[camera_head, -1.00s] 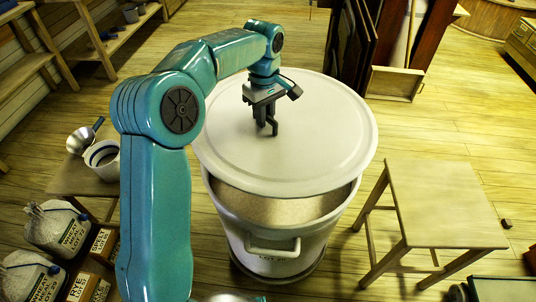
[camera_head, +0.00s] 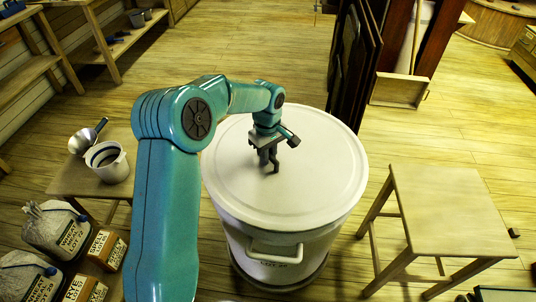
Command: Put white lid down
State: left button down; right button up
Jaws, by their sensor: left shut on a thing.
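The white lid (camera_head: 315,170) lies flat over the mouth of the white barrel (camera_head: 300,248) in the middle of the view. No gap shows between the lid and the barrel's front rim, and the barrel's contents are hidden. My left gripper (camera_head: 269,163) is over the lid, left of its middle, pointing down and shut on the lid's handle, which is mostly hidden by the fingers. My right gripper is not in view.
A wooden stool (camera_head: 450,210) stands right of the barrel with a bare top. Labelled sacks (camera_head: 58,230) stand at lower left. Open floor lies behind.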

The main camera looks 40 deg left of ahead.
pick_arm(q)
jog(key=shift+w, duration=0.1)
jog(key=shift+f, duration=0.15)
jog(key=c, duration=1.1)
grip_release()
jog(key=shift+r, duration=0.25)
notch_tip(320, 180, up, 12)
jog(key=shift+f+p, duration=0.1)
jog(key=shift+p, duration=0.7)
